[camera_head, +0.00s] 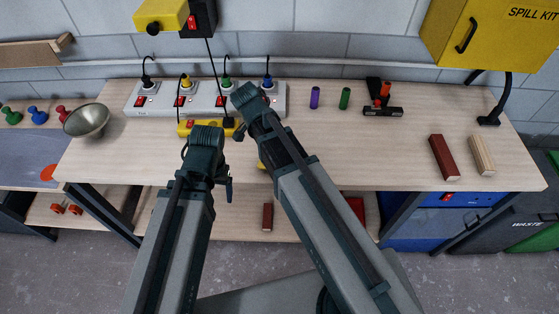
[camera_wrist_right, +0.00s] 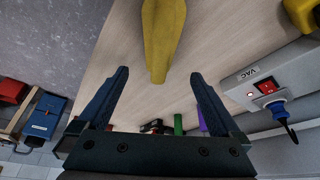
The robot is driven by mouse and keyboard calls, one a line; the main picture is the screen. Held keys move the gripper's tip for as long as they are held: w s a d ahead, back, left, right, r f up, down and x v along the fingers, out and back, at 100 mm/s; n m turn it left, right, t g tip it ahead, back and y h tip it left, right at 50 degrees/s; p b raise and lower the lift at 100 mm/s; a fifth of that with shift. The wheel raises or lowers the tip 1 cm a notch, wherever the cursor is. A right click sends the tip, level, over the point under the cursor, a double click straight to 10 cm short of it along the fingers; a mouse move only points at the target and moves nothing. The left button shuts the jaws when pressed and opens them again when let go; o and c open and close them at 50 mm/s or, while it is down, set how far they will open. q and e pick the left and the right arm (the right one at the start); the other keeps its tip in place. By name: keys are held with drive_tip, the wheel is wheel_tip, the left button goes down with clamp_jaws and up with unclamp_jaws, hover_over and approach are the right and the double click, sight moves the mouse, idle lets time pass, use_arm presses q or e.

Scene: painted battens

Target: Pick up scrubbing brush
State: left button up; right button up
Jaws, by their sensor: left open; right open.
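A long tapered yellow object (camera_wrist_right: 163,40), which I take for the scrubbing brush, lies on the workbench in the right wrist view. Its bristles are not visible. In the head view only a small yellow edge (camera_head: 261,164) shows; my right arm hides the rest. My right gripper (camera_wrist_right: 158,78) is open and empty, with the yellow object just beyond and between its fingertips. In the head view it is mostly hidden behind its own arm. My left gripper (camera_head: 226,184) is open, partly hidden by its wrist, above the bench front, left of the yellow edge.
A power strip (camera_head: 274,98) with plugs lies at the back. A metal bowl (camera_head: 86,121) stands left. Purple (camera_head: 315,98) and green (camera_head: 345,99) cylinders, a black-and-orange tool (camera_head: 383,110), a red batten (camera_head: 443,158) and a plain batten (camera_head: 482,155) are right. Bench front right is clear.

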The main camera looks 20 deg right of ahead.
drive_tip(key=b+x, duration=0.2)
drive_tip(key=x, duration=0.1)
drive_tip(key=shift+d+f, duration=0.1)
drive_tip(key=shift+f, duration=0.3)
use_arm(q)
wheel_tip(320, 180, down, 3)
drive_tip(key=shift+f, duration=0.15)
use_arm(e)
drive_tip(key=shift+r, duration=0.1)
use_arm(q)
drive_tip(key=shift+f, duration=0.15)
use_arm(e)
drive_tip(key=b+x, duration=0.5)
drive_tip(key=shift+s+f, duration=0.1)
drive_tip(key=shift+f, duration=0.15)
use_arm(q)
wheel_tip(320, 180, down, 5)
drive_tip(key=shift+r, duration=0.15)
use_arm(e)
drive_tip(key=shift+r, duration=0.1)
drive_tip(key=shift+c, duration=0.2)
clamp_jaws()
use_arm(q)
drive_tip(key=shift+r, duration=0.15)
use_arm(e)
drive_tip(key=shift+r, duration=0.1)
